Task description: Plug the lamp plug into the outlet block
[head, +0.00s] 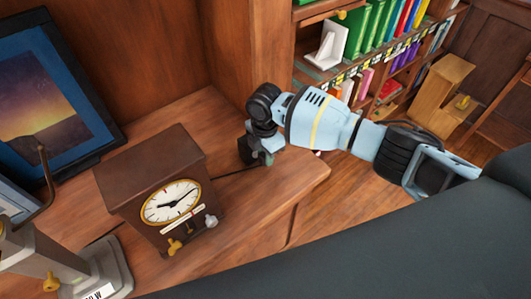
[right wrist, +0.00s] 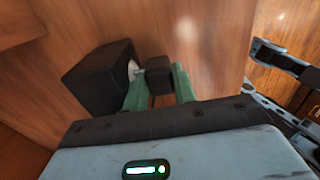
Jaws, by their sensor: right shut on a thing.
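My right gripper (head: 262,157) is low over the wooden desktop, near its back right part, beside the bookcase side. In the right wrist view its green fingers (right wrist: 158,88) are shut on a small dark plug (right wrist: 158,70). A larger black outlet block (right wrist: 98,78) stands just left of the plug, with a pale round face towards it. Whether the prongs touch or enter it cannot be told. The block also shows in the head view (head: 244,151), partly hidden by the gripper. A dark cord (head: 235,173) runs left from the gripper behind the clock. My left gripper is not in view.
A wooden clock (head: 152,170) stands on the desktop (head: 262,215) left of the gripper. A framed picture (head: 40,105) leans behind it. A grey lamp base (head: 105,272) with a label is at lower left. Bookshelves (head: 345,75) stand at the back right. The desktop's front right is clear.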

